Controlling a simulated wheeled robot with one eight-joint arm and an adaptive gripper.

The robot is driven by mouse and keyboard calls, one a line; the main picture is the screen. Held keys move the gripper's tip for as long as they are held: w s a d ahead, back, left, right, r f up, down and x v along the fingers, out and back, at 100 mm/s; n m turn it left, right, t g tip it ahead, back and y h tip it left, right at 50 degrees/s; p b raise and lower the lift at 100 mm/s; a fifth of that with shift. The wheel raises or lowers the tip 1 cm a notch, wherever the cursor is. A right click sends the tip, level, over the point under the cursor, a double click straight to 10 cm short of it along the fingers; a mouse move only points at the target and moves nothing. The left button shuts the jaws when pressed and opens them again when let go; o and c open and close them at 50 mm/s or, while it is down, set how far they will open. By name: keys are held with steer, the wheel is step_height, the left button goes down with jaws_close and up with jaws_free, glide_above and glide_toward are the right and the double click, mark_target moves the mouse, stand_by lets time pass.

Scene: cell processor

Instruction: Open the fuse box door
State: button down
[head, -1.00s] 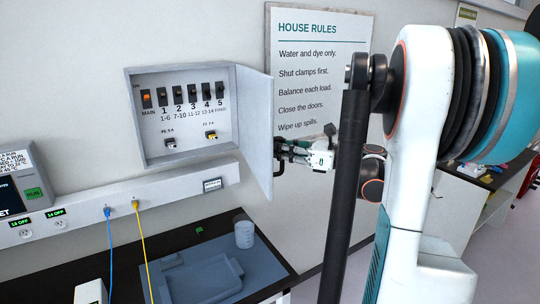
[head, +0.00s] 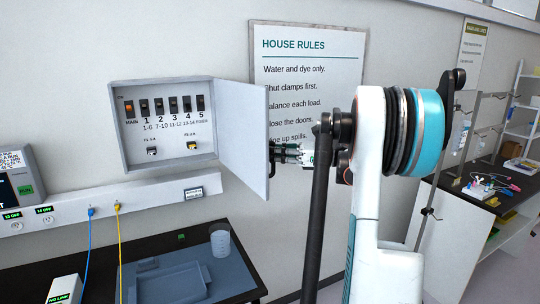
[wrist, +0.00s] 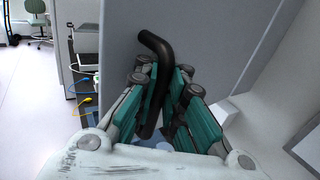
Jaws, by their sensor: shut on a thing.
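The grey fuse box (head: 115,130) is on the wall at the left of the head view, its row of breaker switches exposed. Its door (head: 242,140) is hinged on the right side and stands swung out, well open. My gripper (head: 276,153) is at the door's outer face, near its free edge. In the wrist view, my gripper (wrist: 163,80) is shut on the black curved door handle (wrist: 157,48), which runs between the fingers. The door's grey face (wrist: 210,40) lies just behind the handle. The handle is mostly hidden in the head view.
A House Rules sign (head: 308,65) hangs right of the door. Below is a dark bench (head: 235,275) with a blue tray (head: 200,290) and a beaker (head: 220,242). Blue and yellow cables plug into the wall rail (head: 145,195). Another bench stands at the right.

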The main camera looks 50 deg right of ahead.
steer(key=shift+s+f, duration=0.15)
steer(key=c, duration=1.9)
jaws_free()
steer(key=shift+o, duration=1.2)
steer(key=shift+s, duration=0.3)
steer(key=shift+w, duration=0.25)
steer(key=v, duration=1.2)
